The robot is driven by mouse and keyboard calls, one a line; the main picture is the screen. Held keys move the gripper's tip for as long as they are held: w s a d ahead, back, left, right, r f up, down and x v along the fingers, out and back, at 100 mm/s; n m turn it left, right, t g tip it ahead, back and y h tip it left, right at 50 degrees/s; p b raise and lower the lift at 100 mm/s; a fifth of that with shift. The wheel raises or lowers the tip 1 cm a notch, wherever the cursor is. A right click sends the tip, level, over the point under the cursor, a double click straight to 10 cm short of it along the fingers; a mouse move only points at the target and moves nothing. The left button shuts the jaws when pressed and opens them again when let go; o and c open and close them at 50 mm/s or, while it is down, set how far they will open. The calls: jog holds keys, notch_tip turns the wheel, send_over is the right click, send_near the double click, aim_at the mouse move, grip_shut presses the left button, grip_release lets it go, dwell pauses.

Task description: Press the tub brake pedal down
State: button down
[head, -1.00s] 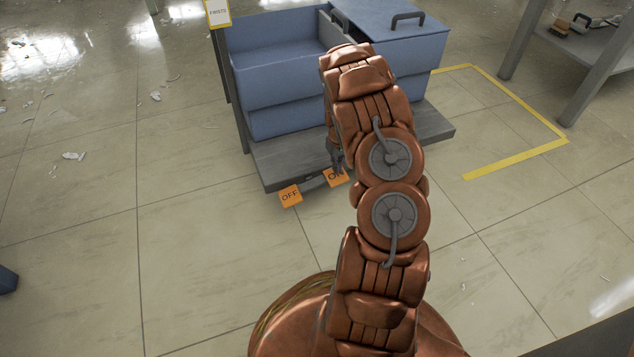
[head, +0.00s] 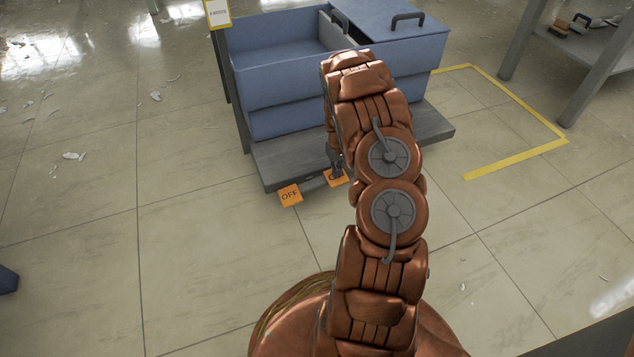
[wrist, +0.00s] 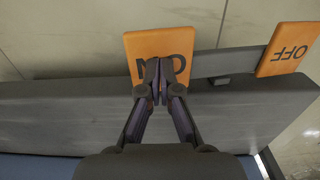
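The brake pedal at the tub's near edge has an orange ON plate (head: 328,181) and an orange OFF plate (head: 290,195), joined by a grey bar. In the wrist view the ON plate (wrist: 140,55) is upside down, and the OFF plate (wrist: 287,50) is to the right. My gripper (wrist: 160,72) has its fingertips together, with nothing between them. The tips overlap the lettering of the ON plate; whether they touch it is unclear. In the head view my gripper (head: 337,174) is partly hidden by my arm and covers part of the ON plate.
The blue tub (head: 275,85), with a partly covering lid, rests on a grey platform (head: 275,165). A yellow floor line (head: 515,160) runs right of it. A grey table (head: 590,70) stands at the upper right. The floor left of the tub is mostly clear, with small scraps.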

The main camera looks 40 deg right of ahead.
jog(key=shift+f, duration=1.05)
jog(key=shift+r, duration=0.1)
jog(key=shift+r+p, duration=1.85)
jog(key=shift+r, duration=1.6)
jog(key=s+a+r+p, duration=0.2)
jog(key=a+r+p, duration=0.5)
jog(key=r, duration=0.7)
jog(key=s+a+r+n+g+p, duration=0.15)
jog(key=a+r+p, duration=0.45)
jog(key=r, duration=0.8)
jog(key=s+a+r+m+t+p, duration=0.1)
jog(key=s+a+r+p, duration=0.2)
jog(key=a+r+p, duration=0.8)
jog(key=s+a+r+n+p, duration=0.1)
jog(key=s+a+r+p, duration=0.3)
jog(key=s+r, duration=0.4)
jog(key=s+a+r+n+g+p, duration=0.1)
jog(key=s+a+r+p, duration=0.4)
jog(key=r, duration=0.8)
jog(key=s+a+r+n+p, duration=0.1)
jog(key=s+a+r+p, duration=0.3)
jog(key=s+r+p, duration=0.3)
jog(key=s+r, duration=0.3)
jog(key=r, duration=0.1)
jog(key=shift+s+a+r, duration=0.25)
jog(key=shift+s+a, duration=0.05)
jog(key=shift+s, duration=0.1)
